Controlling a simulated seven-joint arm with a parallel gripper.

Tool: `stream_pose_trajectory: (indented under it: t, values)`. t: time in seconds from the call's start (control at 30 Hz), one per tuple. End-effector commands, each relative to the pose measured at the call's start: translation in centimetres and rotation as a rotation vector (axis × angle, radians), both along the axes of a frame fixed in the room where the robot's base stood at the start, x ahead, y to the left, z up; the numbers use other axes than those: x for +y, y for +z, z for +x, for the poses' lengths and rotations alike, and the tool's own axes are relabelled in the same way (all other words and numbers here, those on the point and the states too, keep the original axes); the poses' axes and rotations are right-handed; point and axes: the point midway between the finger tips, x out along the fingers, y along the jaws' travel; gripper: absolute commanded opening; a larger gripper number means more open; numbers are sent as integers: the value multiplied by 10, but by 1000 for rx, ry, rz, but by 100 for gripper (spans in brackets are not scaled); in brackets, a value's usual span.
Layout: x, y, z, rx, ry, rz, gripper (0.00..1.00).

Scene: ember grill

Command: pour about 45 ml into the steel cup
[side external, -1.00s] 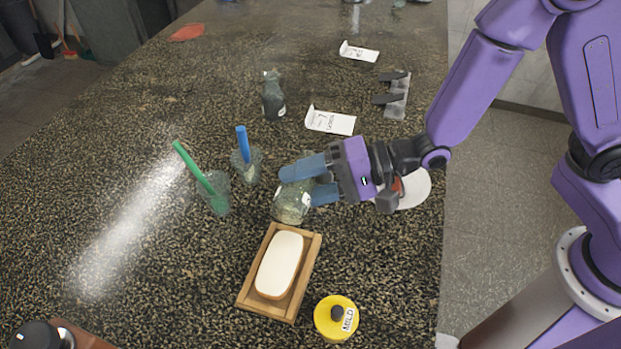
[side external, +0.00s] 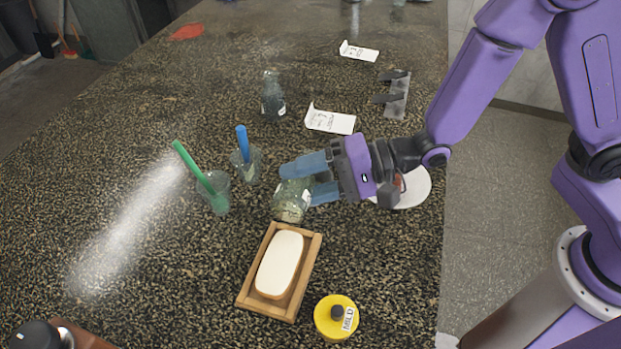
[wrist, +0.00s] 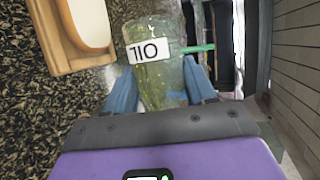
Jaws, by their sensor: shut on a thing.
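My gripper (side external: 300,182) is shut on a glass jar (side external: 291,203) of yellow-green liquid, above or at the counter left of my wrist. In the wrist view the jar (wrist: 155,75) sits between the blue fingers (wrist: 157,85), and its white label reads as an upside-down "OIL". The jar looks tilted; its mouth is not clear. I cannot make out a steel cup for certain; a small metallic thing is cut off at the top edge of the side view. No stream of liquid shows.
Clear glasses with a blue stick (side external: 242,140) and a green stick (side external: 193,165) stand left of the jar. A wooden tray (side external: 311,262) with a white block, and a yellow "MILD" tin (side external: 326,318), are in front.

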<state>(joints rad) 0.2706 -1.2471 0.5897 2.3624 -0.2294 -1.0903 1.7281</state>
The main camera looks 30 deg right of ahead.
Motion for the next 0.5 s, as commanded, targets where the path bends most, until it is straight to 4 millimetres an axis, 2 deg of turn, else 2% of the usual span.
stream_pose_trajectory:
  t: [0.5]
  values:
    - [-1,0,1,20,0,23,17]
